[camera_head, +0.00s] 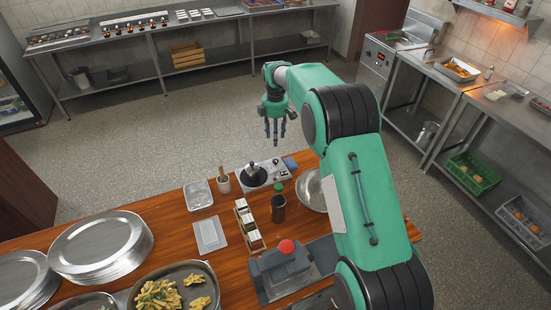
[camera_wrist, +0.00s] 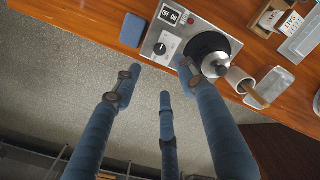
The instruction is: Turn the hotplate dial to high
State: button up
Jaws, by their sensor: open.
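The hotplate (camera_head: 272,166) is a grey-white box with a round black plate, near the far edge of the wooden table. The dial's setting is too small to read. A small silver pot (camera_head: 252,168) stands on the black plate; it also shows in the wrist view (camera_wrist: 214,65). My gripper (camera_head: 275,138) is open and empty, its blue fingers spread, above and beyond the table's far edge. In the wrist view my gripper (camera_wrist: 159,80) appears just below the dial, apart from it.
A blue pad (camera_wrist: 132,30) lies beside the hotplate. A cup with a wooden handle (camera_head: 223,183), a metal container (camera_head: 198,194), a dark bottle (camera_head: 278,207), a metal bowl (camera_head: 311,190) and a spice rack (camera_head: 248,224) stand around it. Open floor lies beyond the table.

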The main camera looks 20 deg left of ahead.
aim_at(276, 160)
notch_tip(276, 160, down, 14)
jog(key=shift+r+p, duration=0.15)
jog(key=shift+p, duration=0.4)
dwell(0.3)
jog(key=shift+c, duration=0.5)
grip_shut()
